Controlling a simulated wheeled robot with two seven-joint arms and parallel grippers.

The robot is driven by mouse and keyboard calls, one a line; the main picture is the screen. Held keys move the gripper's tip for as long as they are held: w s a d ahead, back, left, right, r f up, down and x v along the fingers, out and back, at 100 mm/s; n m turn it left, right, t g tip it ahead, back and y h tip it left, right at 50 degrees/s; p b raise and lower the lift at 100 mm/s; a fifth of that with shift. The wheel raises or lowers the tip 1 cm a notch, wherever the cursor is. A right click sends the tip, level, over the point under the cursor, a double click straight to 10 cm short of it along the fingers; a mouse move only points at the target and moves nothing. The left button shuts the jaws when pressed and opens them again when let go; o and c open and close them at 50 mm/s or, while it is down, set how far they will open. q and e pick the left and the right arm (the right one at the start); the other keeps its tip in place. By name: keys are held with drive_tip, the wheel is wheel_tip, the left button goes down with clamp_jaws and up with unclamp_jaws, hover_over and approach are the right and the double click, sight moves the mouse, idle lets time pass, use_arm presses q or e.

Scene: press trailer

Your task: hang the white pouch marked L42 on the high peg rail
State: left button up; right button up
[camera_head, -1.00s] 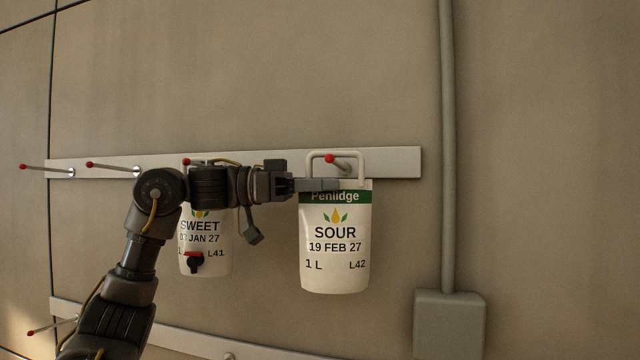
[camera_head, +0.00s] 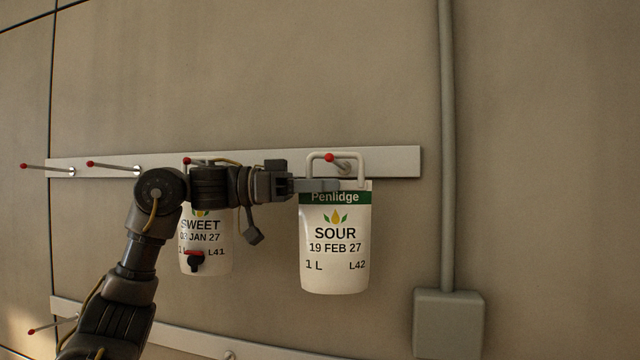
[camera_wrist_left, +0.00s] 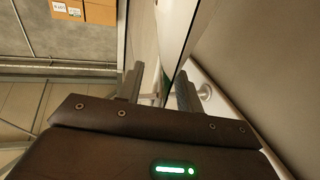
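The white pouch marked L42 (camera_head: 335,250) has a green "Penlidge" band and reads SOUR, 19 FEB 27. It hangs upright at the high peg rail (camera_head: 395,162). Its white handle loop (camera_head: 362,165) surrounds the red-tipped peg (camera_head: 329,157) in the head view. My left gripper (camera_head: 320,185) is at the lower left of the loop, just above the green band. In the left wrist view its fingers (camera_wrist_left: 158,92) stand apart, with the pale handle bar (camera_wrist_left: 148,98) in the gap. Whether a finger touches the handle is unclear. My right gripper is out of view.
A second white pouch, SWEET L41 (camera_head: 220,252), hangs behind my left arm. Two bare pegs (camera_head: 112,167) are at the rail's left. A lower rail (camera_head: 185,338) runs beneath. A grey conduit (camera_head: 447,150) and box (camera_head: 449,325) stand at right.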

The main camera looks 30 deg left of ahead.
use_arm(q)
drive_tip(key=b+v, duration=0.3)
drive_tip(key=v, duration=0.8)
drive_tip(key=shift+b, duration=0.3)
drive_tip(key=shift+r, duration=0.1)
